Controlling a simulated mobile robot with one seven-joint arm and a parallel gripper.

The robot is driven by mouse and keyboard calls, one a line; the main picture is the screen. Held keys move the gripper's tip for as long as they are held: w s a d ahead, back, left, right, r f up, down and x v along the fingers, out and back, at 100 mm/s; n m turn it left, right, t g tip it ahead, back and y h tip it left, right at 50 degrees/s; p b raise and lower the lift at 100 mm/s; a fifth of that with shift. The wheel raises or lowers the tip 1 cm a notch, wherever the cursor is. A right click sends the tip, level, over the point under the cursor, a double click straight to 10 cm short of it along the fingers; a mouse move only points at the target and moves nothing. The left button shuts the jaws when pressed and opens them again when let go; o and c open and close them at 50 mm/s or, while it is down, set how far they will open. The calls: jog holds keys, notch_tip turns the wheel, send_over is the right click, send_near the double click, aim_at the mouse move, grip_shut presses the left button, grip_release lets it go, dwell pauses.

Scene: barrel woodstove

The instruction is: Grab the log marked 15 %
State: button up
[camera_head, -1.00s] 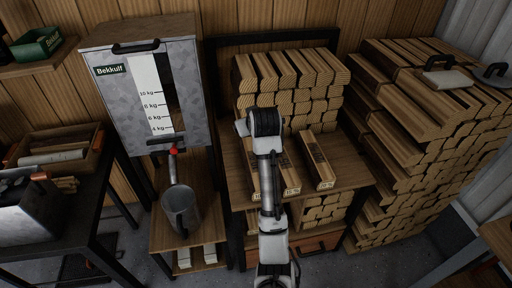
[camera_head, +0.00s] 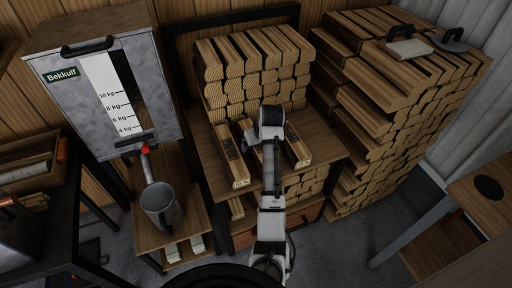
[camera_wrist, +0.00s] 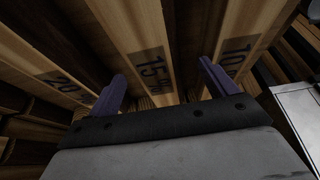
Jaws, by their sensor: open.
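The log marked 15 % (camera_wrist: 150,28) is a pale wooden bar with a dark printed label, in the middle of the wrist view. My gripper (camera_wrist: 162,78) is open, its two purple fingers on either side of this log, with nothing held. I cannot tell how deep the fingertips reach. A log marked 20 (camera_wrist: 50,75) lies to its left and a log marked 10 (camera_wrist: 240,38) to its right. In the head view, my arm covers most of the middle log, and my fingers are hidden.
The three logs lie on a wooden shelf (camera_head: 211,165) before a stack of logs (camera_head: 258,65). A larger log pile (camera_head: 385,110) stands at right. A grey hopper (camera_head: 105,80) and a metal jug (camera_head: 161,205) are at left. A table (camera_head: 485,200) stands at far right.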

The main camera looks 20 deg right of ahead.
jog(key=p+x, duration=0.1)
jog(key=x, duration=0.4)
jog(key=shift+w+d, duration=0.1)
jog(key=shift+d, duration=0.05)
jog(key=shift+c, duration=0.4)
jog(key=c, duration=1.5)
